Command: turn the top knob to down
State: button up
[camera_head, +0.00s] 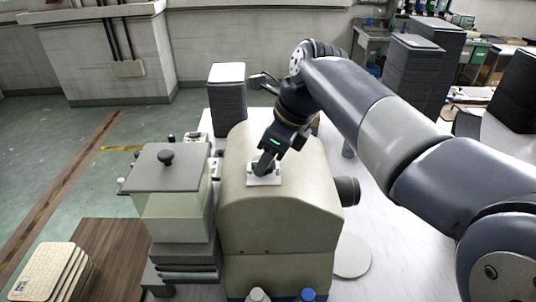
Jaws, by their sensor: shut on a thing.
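A beige machine housing (278,228) with a rounded top stands in the middle of the white table. On its upper face is a small light plate (264,179). My gripper (265,167) points down at this plate and is shut on the top knob there. The knob itself is mostly hidden behind the fingers, so I cannot tell which way it points. My arm reaches in from the right. A dark round knob-like part (347,191) sticks out of the housing's right side.
A grey-lidded box (165,172) with a dark round handle stands close on the left. A dark stack (228,100) is behind the housing. Small bottles (308,295) stand at the front. The table right of the housing is mostly clear around a flat disc (352,257).

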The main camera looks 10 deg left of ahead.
jog(key=shift+r+n, duration=0.1)
jog(key=shift+n, duration=0.2)
jog(key=n+p, duration=0.1)
jog(key=n+g+p, duration=0.1)
jog(key=shift+w+n, duration=0.2)
jog(key=shift+n, duration=0.1)
jog(key=n+g, duration=0.1)
jog(key=n, duration=0.3)
jog(key=n+g+h, duration=0.1)
jog(key=n, duration=0.1)
jog(key=shift+w+a+g, duration=0.15)
jog(key=shift+w+g, duration=0.1)
jog(key=shift+g, duration=0.05)
jog(key=n+h, duration=0.1)
jog(key=n, duration=0.2)
jog(key=n+g, duration=0.1)
jog(key=n, duration=0.1)
jog(key=shift+w+a+n+h, duration=0.1)
jog(key=shift+a+n+h, duration=0.1)
jog(key=shift+n+h, duration=0.2)
jog(key=n+h, duration=0.1)
jog(key=n, duration=0.2)
jog(key=shift+a+n+g, duration=0.15)
jog(key=shift+n+g, duration=0.25)
jog(key=shift+n+h, duration=0.5)
jog(key=shift+n, duration=0.2)
jog(key=shift+f, duration=0.25)
jog(key=o, duration=1)
jog(key=shift+r, duration=0.1)
jog(key=shift+c, duration=0.2)
